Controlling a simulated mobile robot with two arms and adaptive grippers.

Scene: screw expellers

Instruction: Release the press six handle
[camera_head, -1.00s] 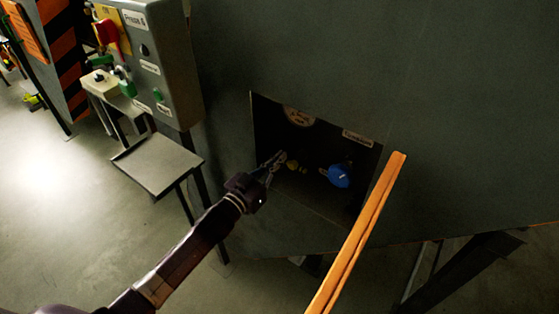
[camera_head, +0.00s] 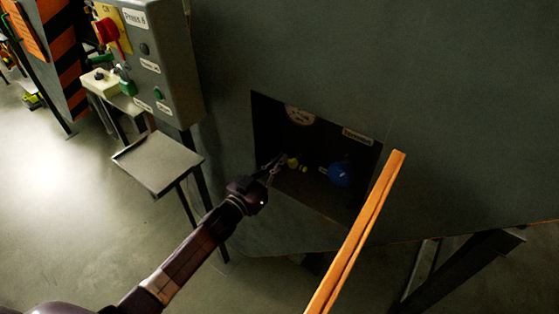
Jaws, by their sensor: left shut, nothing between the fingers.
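A dark square recess (camera_head: 318,128) is set in the grey press housing. Inside it a blue handle (camera_head: 340,175) sits at the right, with a small yellow fitting (camera_head: 293,163) to its left. My left gripper (camera_head: 277,160) reaches into the recess's lower left, its fingers shut and empty. Its fingertips are just left of the yellow fitting; I cannot tell whether they touch it. The blue handle is clear of the fingers. The grey control box (camera_head: 160,55) labelled Press 6 stands at the upper left. My right gripper does not show.
An orange bar (camera_head: 357,235) slants up along the recess's right side. A small grey shelf (camera_head: 158,162) stands left of the recess, close to my left arm. The box carries a red switch (camera_head: 107,29). Open floor (camera_head: 60,210) lies at the left.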

